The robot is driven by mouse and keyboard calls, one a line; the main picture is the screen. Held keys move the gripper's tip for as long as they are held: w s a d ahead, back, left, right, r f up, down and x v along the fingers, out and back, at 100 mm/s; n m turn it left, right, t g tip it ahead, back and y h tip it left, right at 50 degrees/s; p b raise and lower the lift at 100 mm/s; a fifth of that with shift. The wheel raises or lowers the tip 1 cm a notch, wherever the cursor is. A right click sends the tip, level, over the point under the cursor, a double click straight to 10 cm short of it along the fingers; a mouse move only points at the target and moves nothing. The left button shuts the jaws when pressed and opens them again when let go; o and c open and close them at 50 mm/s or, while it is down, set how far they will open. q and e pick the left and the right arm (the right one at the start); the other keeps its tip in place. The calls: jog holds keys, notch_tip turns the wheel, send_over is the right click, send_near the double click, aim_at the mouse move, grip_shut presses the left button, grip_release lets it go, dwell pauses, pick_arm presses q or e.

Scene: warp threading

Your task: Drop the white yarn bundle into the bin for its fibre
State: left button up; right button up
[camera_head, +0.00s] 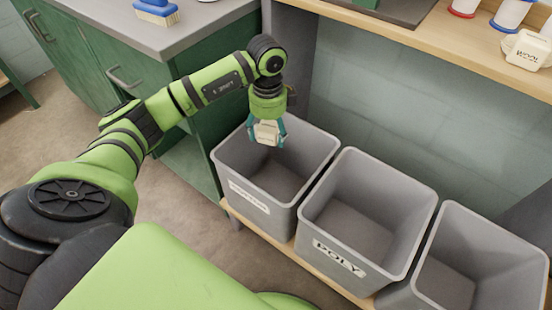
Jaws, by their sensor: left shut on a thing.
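A white yarn bundle (267,133) is held between the fingers of my left gripper (267,138). The gripper points down and is shut on the bundle, over the opening of the leftmost grey bin (249,198). That bin's white label is too small and angled to read surely. The middle grey bin (345,268) is labelled POLY. A third grey bin (490,222) stands at the right, its label out of view. The visible insides of the bins look empty. My right gripper is not in view.
The bins stand in a row on a low wooden shelf (283,242). A wooden worktop (440,55) runs above and behind them, with white spools (510,14) and another white bundle (527,50). A green cabinet (105,70) with a grey top stands at the left, with a blue brush (156,10).

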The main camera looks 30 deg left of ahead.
pick_arm(q)
jog(key=o, duration=1.1)
jog(key=shift+c, duration=0.2)
jog(key=shift+r, duration=0.1)
notch_tip(320, 180, up, 12)
